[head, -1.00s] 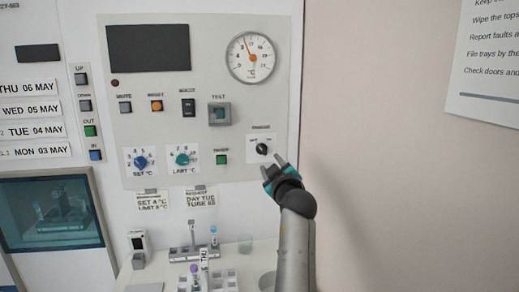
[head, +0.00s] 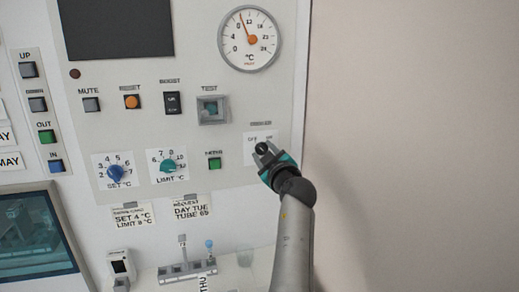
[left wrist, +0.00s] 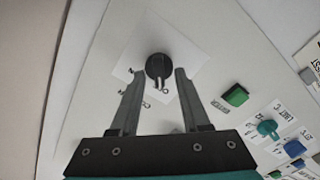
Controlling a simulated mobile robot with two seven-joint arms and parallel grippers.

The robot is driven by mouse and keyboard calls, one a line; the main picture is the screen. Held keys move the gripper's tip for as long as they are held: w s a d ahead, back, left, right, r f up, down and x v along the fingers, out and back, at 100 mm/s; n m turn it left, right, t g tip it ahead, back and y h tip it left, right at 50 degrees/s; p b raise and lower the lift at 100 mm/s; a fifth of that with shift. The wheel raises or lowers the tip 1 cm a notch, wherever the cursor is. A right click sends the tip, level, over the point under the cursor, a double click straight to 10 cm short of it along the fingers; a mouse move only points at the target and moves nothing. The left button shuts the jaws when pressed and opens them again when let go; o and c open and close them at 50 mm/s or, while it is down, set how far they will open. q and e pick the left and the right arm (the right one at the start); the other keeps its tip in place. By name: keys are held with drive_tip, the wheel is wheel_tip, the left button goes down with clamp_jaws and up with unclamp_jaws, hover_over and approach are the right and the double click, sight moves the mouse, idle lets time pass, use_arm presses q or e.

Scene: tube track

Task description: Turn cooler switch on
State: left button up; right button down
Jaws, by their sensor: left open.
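The cooler switch (head: 262,148) is a small black rotary knob on a white label at the lower right of the panel. In the left wrist view the black knob (left wrist: 158,67) shows whole, with a pointer bar on its lower side. My left gripper (head: 266,155) is at the knob in the head view and partly covers it and its label. In the left wrist view the open fingers (left wrist: 157,78) stand on either side of the knob, with gaps between. I cannot tell whether they touch it. My right gripper is not in view.
Beside the switch are a green button (head: 214,163), the teal limit knob (head: 168,166), the blue set knob (head: 116,173) and the test switch (head: 211,109). Below is a shelf with a tube rack (head: 187,270). The wall to the right is bare.

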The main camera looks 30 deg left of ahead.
use_arm(q)
drive_tip(key=shift+d, duration=0.1)
drive_tip(key=shift+c, duration=0.3)
clamp_jaws()
